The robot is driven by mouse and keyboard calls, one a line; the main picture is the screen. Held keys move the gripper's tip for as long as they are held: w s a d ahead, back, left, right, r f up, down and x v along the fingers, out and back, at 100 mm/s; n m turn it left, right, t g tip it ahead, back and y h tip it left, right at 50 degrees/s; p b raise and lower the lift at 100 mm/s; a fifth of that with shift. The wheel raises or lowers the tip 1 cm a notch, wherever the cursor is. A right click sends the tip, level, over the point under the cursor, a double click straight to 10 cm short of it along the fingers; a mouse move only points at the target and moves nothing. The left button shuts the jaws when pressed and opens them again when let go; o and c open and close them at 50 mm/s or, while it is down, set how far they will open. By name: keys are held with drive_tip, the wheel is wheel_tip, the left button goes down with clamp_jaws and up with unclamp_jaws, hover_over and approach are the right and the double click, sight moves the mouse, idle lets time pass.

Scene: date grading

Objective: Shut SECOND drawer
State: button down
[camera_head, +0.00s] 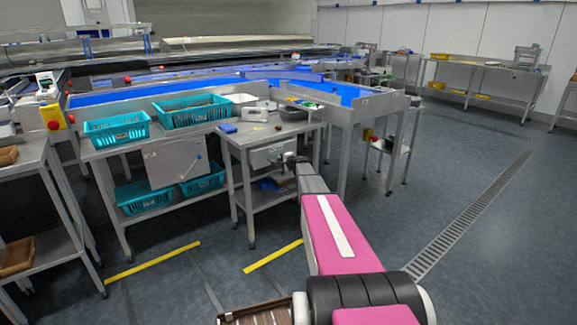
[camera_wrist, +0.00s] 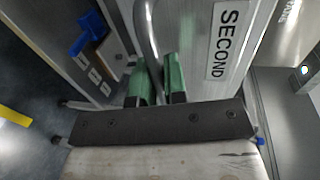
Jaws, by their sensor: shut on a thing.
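The SECOND drawer shows in the wrist view as a pale metal front (camera_wrist: 190,40) with a black-on-white SECOND label (camera_wrist: 228,40). Its curved metal bar handle (camera_wrist: 146,28) runs between the two green fingertips. My gripper (camera_wrist: 157,82) is shut on this handle. In the head view, the drawer (camera_head: 264,156) sits under the top of a small steel table (camera_head: 252,133), with my gripper (camera_head: 290,160) at its right side. My arm hides part of it there. I cannot tell how far out the drawer stands.
Blue items (camera_wrist: 88,35) lie beside the drawer on the lower level. Teal crates (camera_head: 117,130) stand on the bench to the left. Yellow floor strips (camera_head: 152,264) lie in front. Open floor with a drain grate (camera_head: 470,215) is at right.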

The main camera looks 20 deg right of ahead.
drive_tip(key=shift+r+x, duration=0.2)
drive_tip(key=shift+x, duration=0.85)
drive_tip(key=shift+r+x, duration=0.25)
drive_tip(key=shift+x, duration=0.8)
drive_tip(key=shift+w, duration=0.15)
drive_tip(key=c, duration=1.2)
unclamp_jaws()
drive_tip(key=shift+a, duration=0.1)
drive_tip(key=v, duration=1)
drive_tip(key=shift+s, duration=0.35)
drive_tip(key=shift+s, duration=0.1)
